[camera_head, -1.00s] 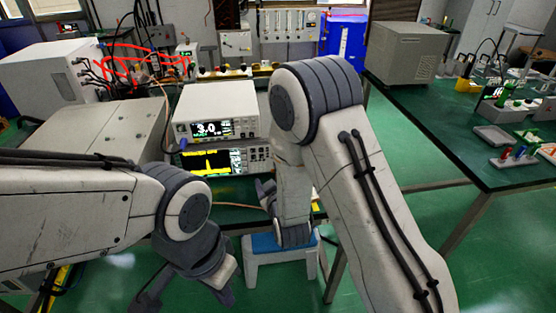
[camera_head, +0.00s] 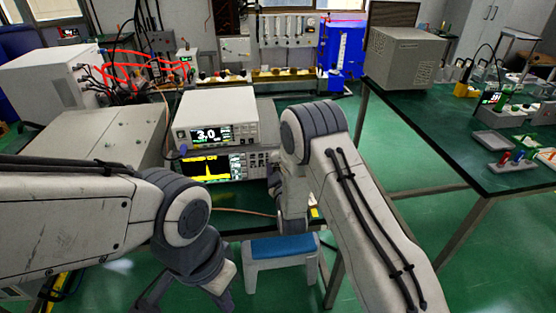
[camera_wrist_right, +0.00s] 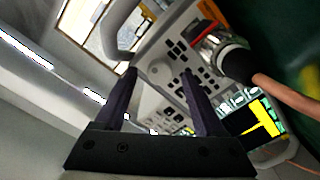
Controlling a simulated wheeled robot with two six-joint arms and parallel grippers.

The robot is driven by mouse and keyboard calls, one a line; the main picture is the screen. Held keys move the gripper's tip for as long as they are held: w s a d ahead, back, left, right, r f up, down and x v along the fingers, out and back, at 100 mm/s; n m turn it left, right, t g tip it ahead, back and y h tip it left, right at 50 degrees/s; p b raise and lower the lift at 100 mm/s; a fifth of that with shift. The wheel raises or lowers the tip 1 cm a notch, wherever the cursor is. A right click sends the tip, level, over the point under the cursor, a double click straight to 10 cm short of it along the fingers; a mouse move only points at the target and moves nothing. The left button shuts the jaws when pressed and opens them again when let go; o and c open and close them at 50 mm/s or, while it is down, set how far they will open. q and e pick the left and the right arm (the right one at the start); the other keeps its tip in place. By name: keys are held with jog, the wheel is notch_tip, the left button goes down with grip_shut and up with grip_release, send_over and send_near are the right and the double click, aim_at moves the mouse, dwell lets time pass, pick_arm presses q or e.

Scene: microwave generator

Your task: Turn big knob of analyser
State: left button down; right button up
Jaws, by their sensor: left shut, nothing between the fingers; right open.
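The analyser (camera_head: 205,168) is the lower bench instrument, with a yellow trace on its dark screen. It also shows tilted in the wrist view (camera_wrist_right: 250,122), with its grey key panel. A round grey knob (camera_wrist_right: 160,73) on that panel lies between the fingertips as seen there; whether they touch it I cannot tell. My right gripper (camera_wrist_right: 158,75) is open, facing the panel. In the head view, my right gripper (camera_head: 275,182) is at the analyser's right end, partly hidden by my arm. My left gripper (camera_head: 222,278) is shut and empty, low in front of the bench.
A white instrument reading 3.0 (camera_head: 215,118) sits on the analyser. A cable with a metal connector (camera_wrist_right: 225,58) plugs into the panel beside my right fingers. A blue-topped stool (camera_head: 280,248) stands below the bench edge. A green side table (camera_head: 440,130) is at right.

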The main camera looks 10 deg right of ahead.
jog(key=shift+w, duration=0.5)
jog(key=shift+c, duration=0.4)
grip_shut()
jog(key=m+b, duration=0.3)
jog(key=shift+f, duration=0.2)
jog(key=shift+r+m+b, duration=0.15)
jog(key=shift+m+b, duration=0.15)
jog(key=shift+m, duration=0.2)
jog(key=shift+o, duration=0.4)
grip_release()
